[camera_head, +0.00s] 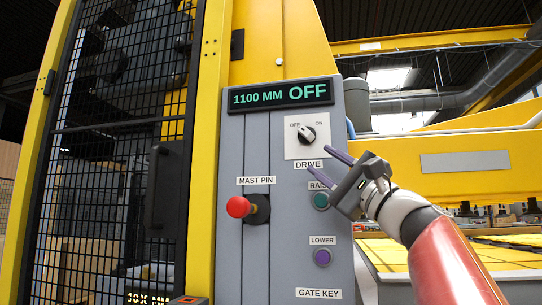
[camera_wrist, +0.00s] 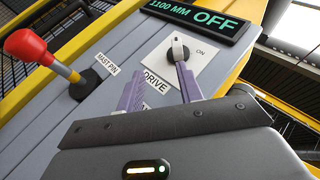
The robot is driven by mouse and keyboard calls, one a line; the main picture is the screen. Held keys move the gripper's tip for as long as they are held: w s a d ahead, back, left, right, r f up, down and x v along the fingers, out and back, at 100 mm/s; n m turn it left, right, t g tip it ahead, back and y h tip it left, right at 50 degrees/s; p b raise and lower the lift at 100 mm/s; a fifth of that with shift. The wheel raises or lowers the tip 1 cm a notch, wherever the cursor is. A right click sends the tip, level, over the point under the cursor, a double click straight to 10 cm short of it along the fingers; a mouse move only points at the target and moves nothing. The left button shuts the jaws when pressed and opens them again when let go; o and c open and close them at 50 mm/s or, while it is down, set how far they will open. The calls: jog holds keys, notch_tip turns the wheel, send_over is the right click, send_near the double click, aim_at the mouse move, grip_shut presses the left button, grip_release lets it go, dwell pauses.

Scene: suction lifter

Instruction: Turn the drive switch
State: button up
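The drive switch (camera_head: 307,133) is a small dark knob with a light pointer on a white plate marked OFF and ON, above the DRIVE label. Its pointer tilts toward OFF, and the display (camera_head: 281,94) reads "1100 MM OFF". My gripper (camera_head: 320,161) is just below and to the right of the switch, its two purple fingers apart with nothing between them. In the wrist view the knob (camera_wrist: 180,48) shows just beyond the right fingertip of my gripper (camera_wrist: 159,74). Whether that fingertip touches it, I cannot tell.
A red-knobbed MAST PIN lever (camera_head: 238,207) sticks out at lower left of the switch. Below my fingers are a green RAISE button (camera_head: 321,201) and a purple LOWER button (camera_head: 322,257). A black mesh gate (camera_head: 110,160) stands left. A yellow beam (camera_head: 470,165) runs right.

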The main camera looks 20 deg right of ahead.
aim_at(310, 136)
jog(key=shift+t, duration=0.5)
jog(key=w+r+p, duration=0.1)
jog(key=r, duration=0.1)
jog(key=w+a+r+p, duration=0.1)
jog(key=r, duration=0.1)
jog(key=w+r+p, duration=0.1)
jog(key=w+r, duration=0.1)
jog(key=r, duration=0.1)
jog(key=shift+w+a, duration=0.1)
jog(key=shift+a, duration=0.25)
jog(key=shift+f, duration=0.1)
grip_shut()
